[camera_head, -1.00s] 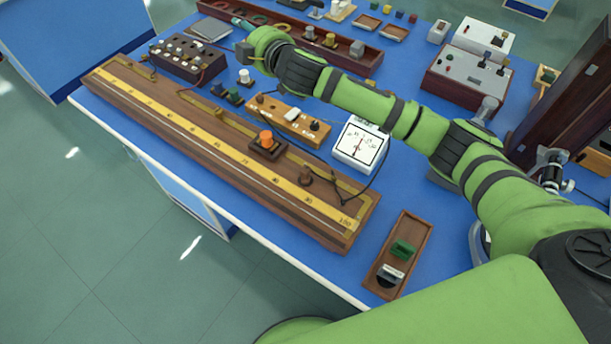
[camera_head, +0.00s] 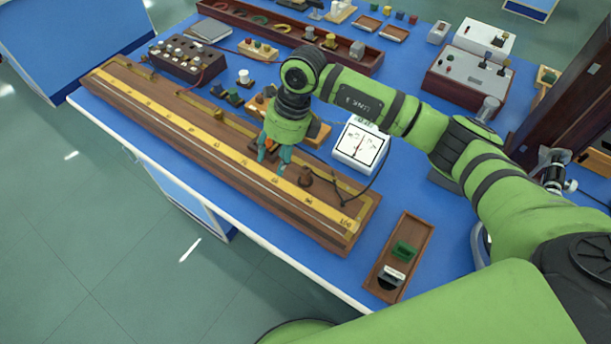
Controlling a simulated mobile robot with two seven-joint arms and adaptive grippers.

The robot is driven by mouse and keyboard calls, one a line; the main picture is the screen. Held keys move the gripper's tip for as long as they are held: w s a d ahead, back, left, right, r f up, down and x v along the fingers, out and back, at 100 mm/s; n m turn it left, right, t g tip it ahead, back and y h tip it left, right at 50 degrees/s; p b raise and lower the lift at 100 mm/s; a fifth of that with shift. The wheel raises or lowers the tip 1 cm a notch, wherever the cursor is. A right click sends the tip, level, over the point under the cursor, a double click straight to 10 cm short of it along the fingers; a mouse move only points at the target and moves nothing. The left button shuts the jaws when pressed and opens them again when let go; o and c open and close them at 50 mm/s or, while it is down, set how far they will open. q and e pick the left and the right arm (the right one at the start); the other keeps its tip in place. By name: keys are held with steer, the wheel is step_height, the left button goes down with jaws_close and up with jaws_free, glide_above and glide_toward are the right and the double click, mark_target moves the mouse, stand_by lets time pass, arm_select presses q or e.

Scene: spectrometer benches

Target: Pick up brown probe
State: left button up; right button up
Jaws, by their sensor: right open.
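The brown probe (camera_head: 305,177) stands on the long wooden metre bridge (camera_head: 345,238), right of the middle, with a dark wire running from it toward the white meter. My right gripper (camera_head: 273,163) points down over the bridge, just left of the probe and apart from it. Its two teal fingers are spread with nothing seen between them. The gripper hides the orange-knobbed block on the bridge almost fully. My left gripper is not in view.
A white dial meter (camera_head: 361,146) stands right of the gripper. A wooden tray (camera_head: 417,236) with green and dark blocks lies at the front right. A knobbed resistance box (camera_head: 188,60) stands at the back left. Blue table is bare between bridge and tray.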

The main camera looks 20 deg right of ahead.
mark_target(306, 170)
steer(key=d+h, duration=0.1)
steer(key=d, duration=0.1)
steer(key=d+h, duration=0.1)
steer(key=d, duration=0.1)
steer(key=d+f+h, duration=0.1)
steer(key=d, duration=0.1)
steer(key=shift+d+f+p, duration=0.15)
steer(key=shift+f+p, duration=0.45)
steer(key=shift+f, duration=0.15)
steer(key=f+p, duration=0.1)
steer(key=f, duration=0.2)
steer(key=f+p, duration=0.1)
steer(key=shift+s+f+p, duration=0.3)
steer(key=shift+s, duration=0.1)
steer(key=shift+f, duration=0.5)
jaws_close()
